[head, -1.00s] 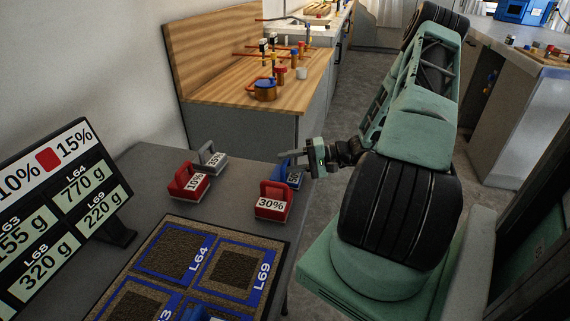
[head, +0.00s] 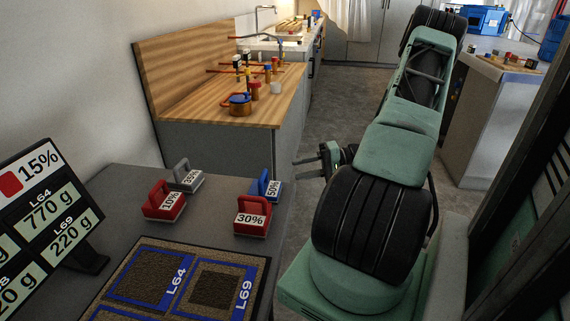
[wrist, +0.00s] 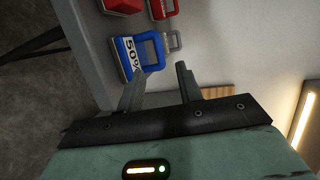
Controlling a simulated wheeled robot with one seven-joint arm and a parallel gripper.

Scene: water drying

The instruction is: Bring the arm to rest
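My gripper (head: 308,168) is in the head view, to the right of the grey table's edge and partly hidden behind my arm. In the wrist view its two fingers (wrist: 158,84) are apart with nothing between them. The blue block marked 50% (head: 264,187) stands on the table near its right edge, apart from the gripper in the head view. It also shows in the wrist view (wrist: 150,48), beyond the fingertips. My arm is folded up over my base.
Red blocks marked 10% (head: 165,202) and 30% (head: 251,218) and a grey block (head: 186,177) stand on the table (head: 120,185). A board with soil squares (head: 150,245) and a display (head: 40,205) are in front. A wooden counter (head: 190,105) stands behind. Floor (head: 325,110) is clear between counters.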

